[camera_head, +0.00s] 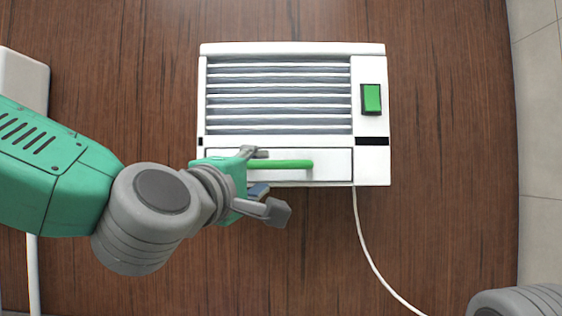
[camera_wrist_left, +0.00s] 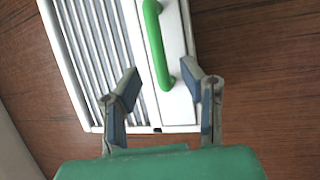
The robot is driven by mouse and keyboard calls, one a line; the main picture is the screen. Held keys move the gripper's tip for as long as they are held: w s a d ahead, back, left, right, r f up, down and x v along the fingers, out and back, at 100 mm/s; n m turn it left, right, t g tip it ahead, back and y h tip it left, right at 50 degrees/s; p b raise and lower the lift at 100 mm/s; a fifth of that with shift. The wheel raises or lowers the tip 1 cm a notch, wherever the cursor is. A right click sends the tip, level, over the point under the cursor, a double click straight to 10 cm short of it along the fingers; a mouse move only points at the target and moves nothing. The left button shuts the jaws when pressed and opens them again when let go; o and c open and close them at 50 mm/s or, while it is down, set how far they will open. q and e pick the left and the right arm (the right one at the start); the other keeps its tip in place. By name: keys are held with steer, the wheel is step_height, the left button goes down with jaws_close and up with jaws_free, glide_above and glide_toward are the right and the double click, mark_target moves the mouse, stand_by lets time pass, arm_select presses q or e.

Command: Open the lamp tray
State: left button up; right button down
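The lamp (camera_head: 294,47) is a white box with a slatted front, lying on the brown wooden surface. Its tray (camera_head: 333,164) is the white panel along the near edge, with a green bar handle (camera_head: 290,163). The tray looks shut, in line with the box. In the left wrist view the handle (camera_wrist_left: 155,40) runs up from between the fingertips. My left gripper (camera_head: 266,182) is open at the handle's left end, one finger over the panel and one nearer me. I cannot tell whether either finger touches the handle. My right gripper is out of view.
A green switch (camera_head: 371,98) sits at the lamp's right side. A white cable (camera_head: 368,250) runs from the lamp towards the bottom edge. A white object (camera_head: 24,78) stands at far left. Wood right of the lamp is clear. Part of my right arm shows at bottom right.

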mark_target(274, 167)
arm_select(q)
steer(key=x, duration=0.2)
steer(key=a+p+x, duration=0.1)
steer(key=x, duration=0.1)
steer(key=shift+w+d, duration=0.15)
steer(key=shift+w, duration=0.4)
steer(key=d, duration=0.1)
steer(key=w+d, duration=0.1)
steer(key=d, duration=0.1)
steer(key=shift+w+r, duration=0.25)
steer(key=shift+w+d, duration=0.1)
steer(key=shift+d, duration=0.2)
steer(key=shift+a, duration=1.05)
jaws_close()
steer(key=shift+d, duration=0.2)
